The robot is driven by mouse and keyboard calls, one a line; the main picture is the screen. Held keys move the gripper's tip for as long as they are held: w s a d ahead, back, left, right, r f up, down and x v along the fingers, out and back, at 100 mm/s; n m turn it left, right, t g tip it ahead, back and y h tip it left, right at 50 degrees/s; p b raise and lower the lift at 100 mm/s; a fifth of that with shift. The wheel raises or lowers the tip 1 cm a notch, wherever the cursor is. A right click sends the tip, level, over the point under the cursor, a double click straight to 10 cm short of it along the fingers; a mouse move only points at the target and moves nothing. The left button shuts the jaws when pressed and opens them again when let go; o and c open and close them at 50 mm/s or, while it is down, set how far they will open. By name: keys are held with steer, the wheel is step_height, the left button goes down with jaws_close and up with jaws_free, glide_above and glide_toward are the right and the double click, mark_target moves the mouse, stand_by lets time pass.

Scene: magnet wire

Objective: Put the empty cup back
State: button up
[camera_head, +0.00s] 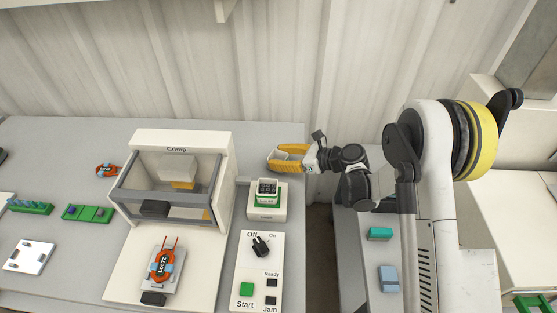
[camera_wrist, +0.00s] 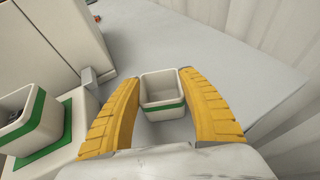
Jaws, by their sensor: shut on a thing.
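My gripper (camera_head: 287,159) is shut on an empty white cup with a green band. In the wrist view the cup (camera_wrist: 162,106) sits between the yellow fingers of my gripper (camera_wrist: 160,80), and its inside looks bare. In the head view the fingers mostly hide it. The gripper is raised above the back right part of the bench. A second white cup with a green band (camera_head: 267,190) stands on a small white stand (camera_head: 266,214), below and left of the gripper. This cup also shows in the wrist view (camera_wrist: 22,128), with dark contents and a green pad under it.
A crimp machine (camera_head: 225,190) stands left of the gripper, with an orange "Lot 72" piece (camera_head: 161,266) in front. A control panel (camera_head: 259,270) with a knob lies before the stand. The grey bench top (camera_wrist: 190,45) around the held cup is clear. A corrugated wall rises behind.

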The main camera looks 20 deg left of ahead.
steer(key=shift+r, duration=0.1)
steer(key=o, duration=1.1)
steer(key=shift+o, duration=0.2)
